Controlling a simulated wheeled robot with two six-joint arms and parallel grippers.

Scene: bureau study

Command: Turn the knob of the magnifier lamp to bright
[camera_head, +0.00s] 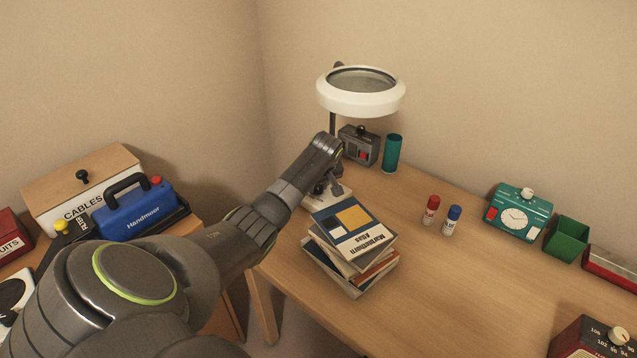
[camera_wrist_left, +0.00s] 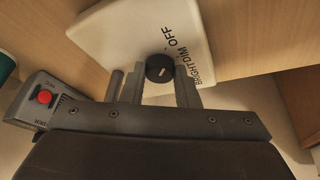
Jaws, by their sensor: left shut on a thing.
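The magnifier lamp has a white ring head (camera_head: 361,104) on a dark post at the back of the desk. Its white base (camera_wrist_left: 115,35) fills the upper middle of the left wrist view, with the words OFF, DIM and BRIGHT printed to the right of a black knob (camera_wrist_left: 158,68). A small light mark shows on the knob; I cannot tell for sure which word it points at. My left gripper (camera_wrist_left: 161,84) is shut on the knob, one finger on each side. In the head view my left gripper (camera_head: 335,187) reaches down at the base, and the arm hides the knob.
A stack of books (camera_head: 350,245) stands just in front of the lamp base. A grey box with a red button (camera_head: 360,146) and a teal cup (camera_head: 392,153) stand behind. Two small bottles (camera_head: 431,209) and a teal timer (camera_head: 518,212) are to the right.

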